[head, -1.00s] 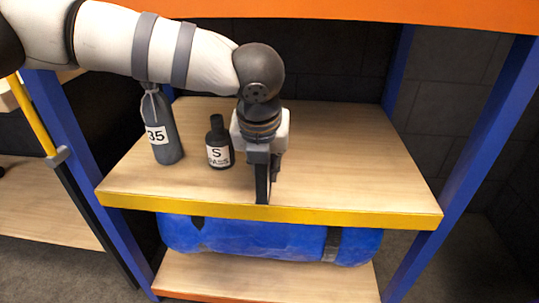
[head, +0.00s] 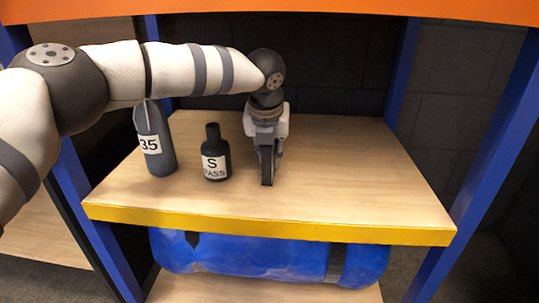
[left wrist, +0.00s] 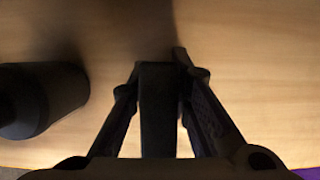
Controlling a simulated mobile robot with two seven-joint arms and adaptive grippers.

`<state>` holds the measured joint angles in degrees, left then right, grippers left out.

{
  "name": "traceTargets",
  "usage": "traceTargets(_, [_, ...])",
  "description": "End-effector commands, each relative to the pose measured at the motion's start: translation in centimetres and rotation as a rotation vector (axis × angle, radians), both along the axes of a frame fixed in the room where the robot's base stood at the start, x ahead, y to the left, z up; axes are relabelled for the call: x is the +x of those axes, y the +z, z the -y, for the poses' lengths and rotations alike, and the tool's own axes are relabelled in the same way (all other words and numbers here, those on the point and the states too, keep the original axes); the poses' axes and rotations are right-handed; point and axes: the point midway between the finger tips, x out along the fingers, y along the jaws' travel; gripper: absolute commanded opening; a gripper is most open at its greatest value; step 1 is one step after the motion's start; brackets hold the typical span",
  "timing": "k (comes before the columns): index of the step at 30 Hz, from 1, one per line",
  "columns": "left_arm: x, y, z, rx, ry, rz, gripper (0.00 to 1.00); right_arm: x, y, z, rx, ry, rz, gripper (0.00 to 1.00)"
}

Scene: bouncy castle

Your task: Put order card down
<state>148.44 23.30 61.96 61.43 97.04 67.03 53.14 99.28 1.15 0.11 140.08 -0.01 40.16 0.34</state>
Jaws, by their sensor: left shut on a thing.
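My right gripper is not in view.
On the wooden shelf (head: 350,190), a black bottle labelled S PASS (head: 215,160) stands just left of the gripper. A grey bottle marked 35 (head: 153,145) stands farther left. The shelf's right side is clear. Blue posts (head: 480,170) flank it. A blue roll (head: 265,258) lies below.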

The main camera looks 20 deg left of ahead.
Motion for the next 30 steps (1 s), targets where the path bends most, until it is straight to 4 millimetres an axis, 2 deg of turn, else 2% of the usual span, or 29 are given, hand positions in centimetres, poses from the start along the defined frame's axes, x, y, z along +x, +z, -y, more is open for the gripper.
traceTargets(2, [0.0, -0.1, 0.0, 0.0, 0.0, 0.0, 0.0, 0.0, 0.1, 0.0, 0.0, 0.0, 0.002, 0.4])
traceTargets(3, [0.0, -0.2, 0.0, -0.001, 0.0, 0.001, 0.22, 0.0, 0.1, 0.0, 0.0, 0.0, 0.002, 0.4])
traceTargets(5, [0.0, -0.2, 0.0, 0.0, 0.0, 0.0, 0.36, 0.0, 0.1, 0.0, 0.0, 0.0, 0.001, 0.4])
traceTargets(6, [0.0, -0.2, 0.0, 0.0, 0.0, 0.0, 0.38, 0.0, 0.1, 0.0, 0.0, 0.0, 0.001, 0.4])
traceTargets(15, [0.0, 0.0, 0.0, 0.0, 0.0, 0.001, 0.38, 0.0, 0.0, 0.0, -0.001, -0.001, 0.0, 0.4])
traceTargets(17, [-0.2, 0.8, 0.1, 0.0, 0.0, 0.001, 0.38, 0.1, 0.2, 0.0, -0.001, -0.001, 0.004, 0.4])
traceTargets(20, [-0.9, 3.0, 0.3, 0.0, -0.001, 0.006, 0.38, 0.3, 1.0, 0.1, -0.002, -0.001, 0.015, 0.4])
traceTargets(23, [-1.9, 5.5, 0.6, 0.0, -0.002, 0.007, 0.38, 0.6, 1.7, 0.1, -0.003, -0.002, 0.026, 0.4])
traceTargets(30, [-6.8, 5.0, 2.0, 0.001, -0.005, 0.001, 0.38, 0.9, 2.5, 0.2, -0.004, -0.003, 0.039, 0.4])
